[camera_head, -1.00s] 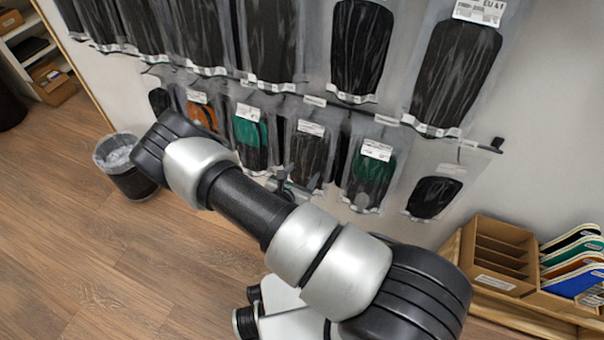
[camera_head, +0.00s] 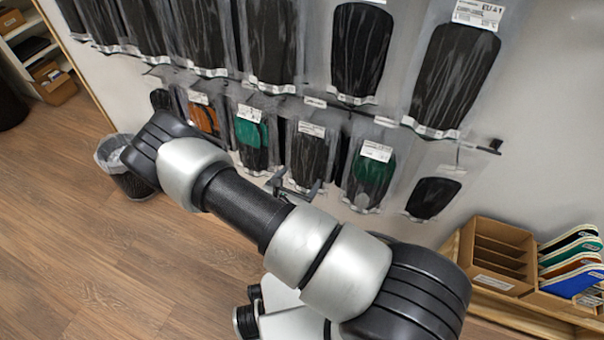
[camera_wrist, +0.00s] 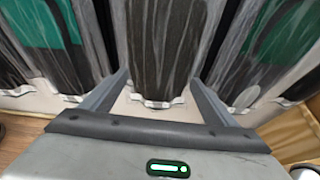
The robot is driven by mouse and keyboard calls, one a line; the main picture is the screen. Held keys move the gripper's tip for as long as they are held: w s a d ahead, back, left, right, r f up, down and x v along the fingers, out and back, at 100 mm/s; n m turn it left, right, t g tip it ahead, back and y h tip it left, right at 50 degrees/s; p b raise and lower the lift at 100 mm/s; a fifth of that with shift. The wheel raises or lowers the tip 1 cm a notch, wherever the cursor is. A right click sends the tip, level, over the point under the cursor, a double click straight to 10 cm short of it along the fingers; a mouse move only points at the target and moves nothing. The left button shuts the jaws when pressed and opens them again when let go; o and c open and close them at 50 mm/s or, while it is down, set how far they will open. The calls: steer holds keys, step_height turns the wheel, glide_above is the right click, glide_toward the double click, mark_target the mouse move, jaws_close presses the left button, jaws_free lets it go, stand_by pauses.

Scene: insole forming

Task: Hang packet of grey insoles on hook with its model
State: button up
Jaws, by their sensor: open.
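A packet of dark grey insoles (camera_head: 308,158) with a white label hangs in the lower row of the wall display, between packets with green insoles. In the wrist view its lower part (camera_wrist: 158,45) fills the centre, upright. My gripper (camera_head: 297,187) is at the packet's lower end, open. In the wrist view the gripper's fingers (camera_wrist: 158,92) stand apart on either side of the packet's bottom edge, with nothing clamped between them. The hook and the packet's top are hidden in the wrist view.
Green-insole packets hang to the left (camera_head: 251,135) and right (camera_head: 371,172), close beside the gripper. More dark packets (camera_head: 360,50) hang in the upper row. A cardboard organizer (camera_head: 497,255) stands at lower right, and a bin (camera_head: 130,180) on the floor at left.

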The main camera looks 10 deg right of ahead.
steer(key=p+v, duration=0.2)
steer(key=v, duration=1.2)
steer(key=shift+p, duration=0.4)
steer(key=shift+r, duration=0.1)
steer(key=s+d+r+m+g, duration=0.1)
steer(key=d+r+m+g, duration=0.25)
steer(key=r+m, duration=0.4)
steer(key=s+d+r+m+g, duration=0.1)
steer(key=d+r+m+g, duration=0.3)
steer(key=r, duration=0.6)
steer(key=s+d+r+m+g, duration=0.2)
steer(key=d+r+m, duration=0.1)
steer(key=r+m, duration=0.5)
steer(key=s+a+r+m+t+y, duration=0.15)
steer(key=s+r+m+y, duration=0.3)
steer(key=r, duration=0.45)
steer(key=s+a+r+m+t+y, duration=0.1)
steer(key=s+r+m+t+y, duration=0.3)
steer(key=r, duration=0.4)
step_height(320, 180, up, 24)
steer(key=g+p, duration=0.1)
steer(key=p, duration=2.2)
steer(key=shift+s+h+p, duration=0.25)
steer(key=shift+h+p, duration=0.05)
steer(key=shift+h, duration=0.15)
